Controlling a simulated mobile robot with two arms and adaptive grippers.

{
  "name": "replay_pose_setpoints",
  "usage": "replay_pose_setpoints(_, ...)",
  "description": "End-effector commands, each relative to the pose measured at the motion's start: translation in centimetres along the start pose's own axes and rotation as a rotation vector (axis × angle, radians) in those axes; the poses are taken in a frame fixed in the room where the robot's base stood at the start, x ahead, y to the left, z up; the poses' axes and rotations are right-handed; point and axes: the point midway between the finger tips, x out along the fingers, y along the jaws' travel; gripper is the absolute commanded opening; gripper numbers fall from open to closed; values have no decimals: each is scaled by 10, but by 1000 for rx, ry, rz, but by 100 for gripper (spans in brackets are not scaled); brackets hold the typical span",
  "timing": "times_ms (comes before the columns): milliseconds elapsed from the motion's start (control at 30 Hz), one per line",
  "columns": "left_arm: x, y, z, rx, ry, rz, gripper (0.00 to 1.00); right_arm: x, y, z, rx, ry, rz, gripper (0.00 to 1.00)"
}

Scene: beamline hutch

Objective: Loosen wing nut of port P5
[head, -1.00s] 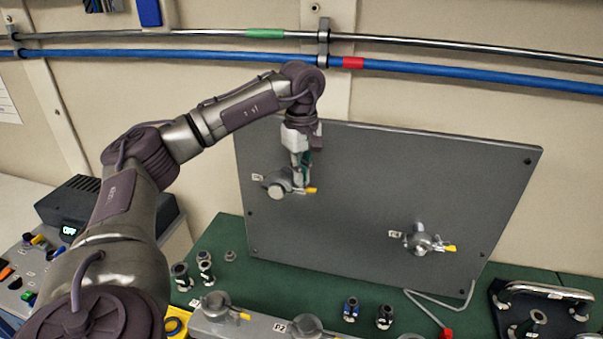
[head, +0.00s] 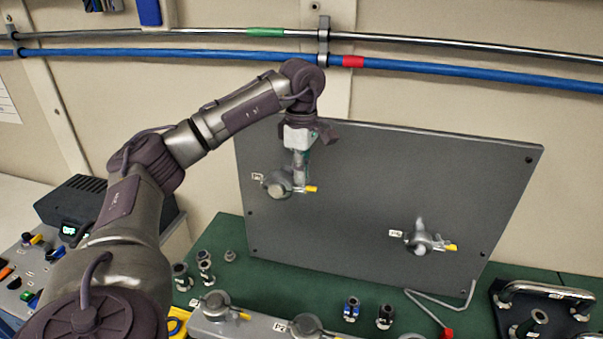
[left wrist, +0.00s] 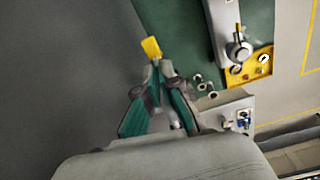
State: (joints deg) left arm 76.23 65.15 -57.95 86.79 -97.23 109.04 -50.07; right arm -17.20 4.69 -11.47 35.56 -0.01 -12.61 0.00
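The left port (head: 277,184) on the upright grey panel is a round metal flange and clamp with a yellow wing nut (head: 311,189) at its right. Its small white label (head: 258,177) is too blurred to read. My left gripper (head: 300,186) reaches down from above to the wing nut. In the left wrist view, the fingertips (left wrist: 160,66) come together at the base of the yellow wing nut (left wrist: 151,47) and look shut on it; the wing nut's outer end sticks out past them. My right gripper is not in view.
A second port (head: 420,240) with a yellow wing nut sits lower right on the panel (head: 380,180). Below, a green bench top (head: 270,270) carries loose fittings (head: 351,309), a grey rail with more ports (head: 255,325) and a tray with handles (head: 545,310). Pipes (head: 450,68) cross the wall behind.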

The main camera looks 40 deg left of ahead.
Motion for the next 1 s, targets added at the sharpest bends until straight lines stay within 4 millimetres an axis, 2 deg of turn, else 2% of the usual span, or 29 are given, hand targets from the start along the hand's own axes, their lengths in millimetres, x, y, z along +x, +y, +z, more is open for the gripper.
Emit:
replay_pose_setpoints(600, 0, 0, 0, -579, -1, -1, 0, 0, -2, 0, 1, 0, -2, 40)
replay_pose_setpoints(1000, 1, 0, 0, -858, 0, -1, 0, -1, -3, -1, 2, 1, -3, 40)
